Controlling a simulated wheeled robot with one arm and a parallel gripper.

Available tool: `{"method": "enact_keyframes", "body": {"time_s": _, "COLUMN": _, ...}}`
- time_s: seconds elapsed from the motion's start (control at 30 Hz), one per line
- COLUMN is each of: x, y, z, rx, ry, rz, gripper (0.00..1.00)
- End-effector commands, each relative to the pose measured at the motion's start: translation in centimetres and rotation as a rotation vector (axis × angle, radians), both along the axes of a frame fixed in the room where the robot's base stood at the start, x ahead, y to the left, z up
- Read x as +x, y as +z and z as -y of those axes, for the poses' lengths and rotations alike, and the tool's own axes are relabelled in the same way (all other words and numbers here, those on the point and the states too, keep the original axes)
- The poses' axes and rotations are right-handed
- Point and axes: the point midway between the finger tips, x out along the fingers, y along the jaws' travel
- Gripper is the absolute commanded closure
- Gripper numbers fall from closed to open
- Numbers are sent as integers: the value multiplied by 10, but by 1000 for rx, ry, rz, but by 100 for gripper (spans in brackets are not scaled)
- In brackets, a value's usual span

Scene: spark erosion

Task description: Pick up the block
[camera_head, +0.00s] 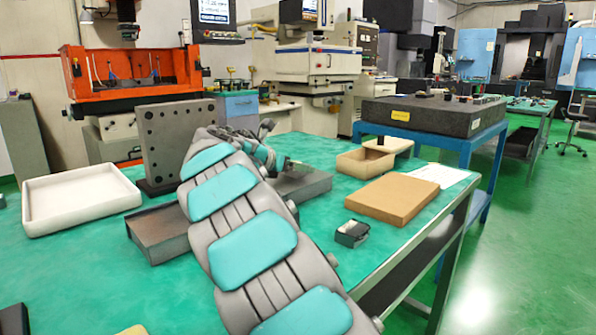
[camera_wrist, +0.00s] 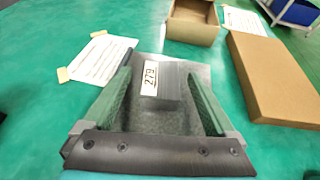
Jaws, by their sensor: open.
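The block (camera_wrist: 171,90) is dark grey with a white label reading "279", and shows in the wrist view on a grey metal plate (camera_wrist: 150,122). My gripper (camera_wrist: 159,74) is open, its two green fingers on either side of the block, with visible gaps to it. The fingers point toward the block, and I cannot tell how high they are above the plate. In the head view my arm reaches over the grey metal plate (camera_head: 304,187) and hides its middle. I cannot make out the block there.
A brown flat box (camera_head: 392,198) and an open cardboard box (camera_head: 366,162) lie right of the plate. A small black object (camera_head: 352,233) sits nearer. An upright drilled plate (camera_head: 175,143) and a white tray (camera_head: 82,196) stand left. Free green table lies in front.

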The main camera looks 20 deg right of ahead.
Motion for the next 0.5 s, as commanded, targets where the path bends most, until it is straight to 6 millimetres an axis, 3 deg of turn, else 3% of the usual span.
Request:
{"method": "enact_keyframes", "body": {"time_s": 0.1, "x": 4, "y": -4, "z": 9, "rx": 0, "ry": -1, "rz": 0, "gripper": 9}}
{"method": "enact_keyframes", "body": {"time_s": 0.3, "x": 4, "y": -3, "z": 10, "rx": 0, "ry": 0, "rz": 1, "gripper": 9}}
{"method": "enact_keyframes", "body": {"time_s": 0.5, "x": 4, "y": -3, "z": 9, "rx": -1, "ry": -1, "rz": 0, "gripper": 31}}
